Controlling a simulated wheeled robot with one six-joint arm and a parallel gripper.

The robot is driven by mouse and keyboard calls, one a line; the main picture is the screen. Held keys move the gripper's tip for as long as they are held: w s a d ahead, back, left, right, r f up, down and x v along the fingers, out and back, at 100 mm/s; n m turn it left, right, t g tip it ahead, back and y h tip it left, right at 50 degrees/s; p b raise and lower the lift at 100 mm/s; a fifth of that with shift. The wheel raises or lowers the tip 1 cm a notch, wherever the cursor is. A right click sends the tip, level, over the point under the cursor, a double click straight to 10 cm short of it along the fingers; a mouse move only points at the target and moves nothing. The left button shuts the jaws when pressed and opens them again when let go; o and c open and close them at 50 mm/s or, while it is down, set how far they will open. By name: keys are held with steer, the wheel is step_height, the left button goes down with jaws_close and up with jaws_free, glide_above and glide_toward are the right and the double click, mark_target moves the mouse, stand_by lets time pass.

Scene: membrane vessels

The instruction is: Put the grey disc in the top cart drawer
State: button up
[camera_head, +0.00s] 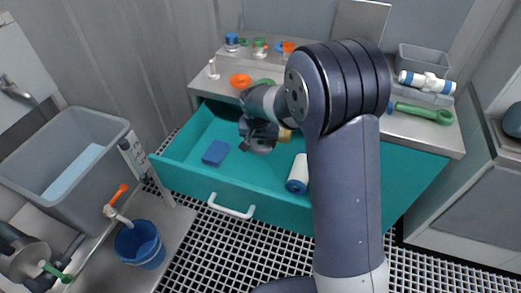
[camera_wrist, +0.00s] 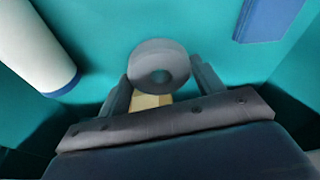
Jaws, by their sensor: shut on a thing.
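The grey disc (camera_wrist: 152,57), round with a central hole, is held between the two fingers of my gripper (camera_wrist: 160,85) in the wrist view. In the head view my gripper (camera_head: 262,135) is over the open teal top drawer (camera_head: 230,180), and the disc (camera_head: 261,147) shows at its tip, partly hidden. The wrist view shows the teal drawer floor (camera_wrist: 110,25) beneath it. I cannot tell whether the disc touches the floor.
In the drawer lie a blue block (camera_head: 215,152) and a white cylinder with a blue end (camera_head: 298,173). Orange and green items, jars and a grey bin (camera_head: 422,60) are on the cart top. A grey tub (camera_head: 65,150) and blue bucket (camera_head: 140,243) stand left.

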mark_target(260, 145)
steer(key=shift+f, duration=1.85)
steer(key=shift+f, duration=0.1)
steer(key=o, duration=1)
steer(key=shift+b, duration=0.3)
steer(key=p+v, duration=0.1)
steer(key=v, duration=1.1)
